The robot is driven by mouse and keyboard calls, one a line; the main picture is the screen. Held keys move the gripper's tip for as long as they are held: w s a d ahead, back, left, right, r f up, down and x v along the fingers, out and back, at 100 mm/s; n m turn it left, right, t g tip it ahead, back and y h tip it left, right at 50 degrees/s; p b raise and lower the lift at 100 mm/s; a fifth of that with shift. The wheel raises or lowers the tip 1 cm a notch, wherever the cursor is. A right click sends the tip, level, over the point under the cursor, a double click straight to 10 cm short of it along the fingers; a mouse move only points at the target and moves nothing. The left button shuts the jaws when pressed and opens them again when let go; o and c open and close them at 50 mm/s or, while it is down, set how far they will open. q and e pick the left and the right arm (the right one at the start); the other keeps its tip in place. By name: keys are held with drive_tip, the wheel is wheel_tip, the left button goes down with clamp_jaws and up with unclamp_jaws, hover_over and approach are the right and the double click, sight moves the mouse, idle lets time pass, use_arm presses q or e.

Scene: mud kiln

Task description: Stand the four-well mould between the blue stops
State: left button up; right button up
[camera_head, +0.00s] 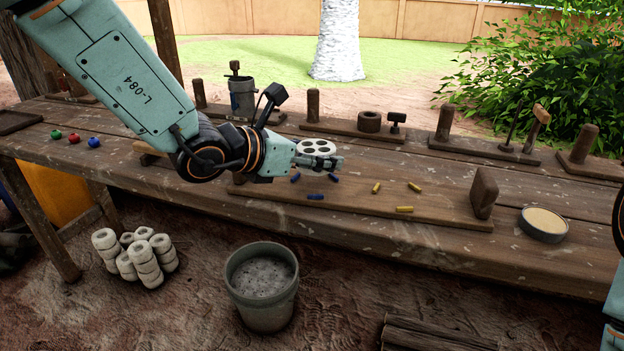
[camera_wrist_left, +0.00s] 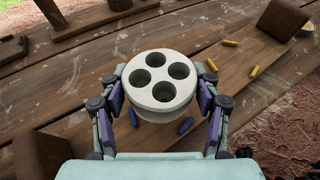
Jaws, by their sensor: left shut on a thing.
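The four-well mould (camera_head: 316,146) is a pale round block with several dark wells in its top. My left gripper (camera_head: 320,161) is shut on its sides and holds it upright above the wooden board. In the left wrist view the mould (camera_wrist_left: 160,75) sits between the two fingers of my left gripper (camera_wrist_left: 160,97). Small blue stops (camera_head: 315,196) lie on the board below the mould. Blue stops (camera_wrist_left: 185,125) also show at the mould's near side in the left wrist view, partly covered by gripper and mould. My right gripper is out of view.
Yellow stops (camera_head: 404,209) lie on the board to the right, before an upright wooden block (camera_head: 484,194). A bowl of sand-coloured material (camera_head: 543,222) stands at the table's right. Posts and tools line the back. A grey bucket (camera_head: 262,284) stands on the ground.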

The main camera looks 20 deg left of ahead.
sight(314, 185)
use_arm(q)
drive_tip(key=shift+s+f, duration=0.1)
drive_tip(key=shift+f, duration=0.2)
wheel_tip(314, 185, down, 2)
drive_tip(key=shift+s+d+f+b, duration=0.1)
drive_tip(key=shift+f+b, duration=0.05)
drive_tip(key=shift+b, duration=0.55)
drive_tip(key=shift+f, duration=0.35)
drive_tip(key=shift+w, duration=0.25)
drive_tip(key=shift+s+r, duration=0.1)
drive_tip(key=shift+s, duration=0.05)
drive_tip(key=shift+f+b, duration=0.2)
drive_tip(key=shift+b, duration=0.1)
drive_tip(key=o, duration=1.2)
drive_tip(key=shift+c, duration=0.2)
drive_tip(key=shift+o, duration=0.9)
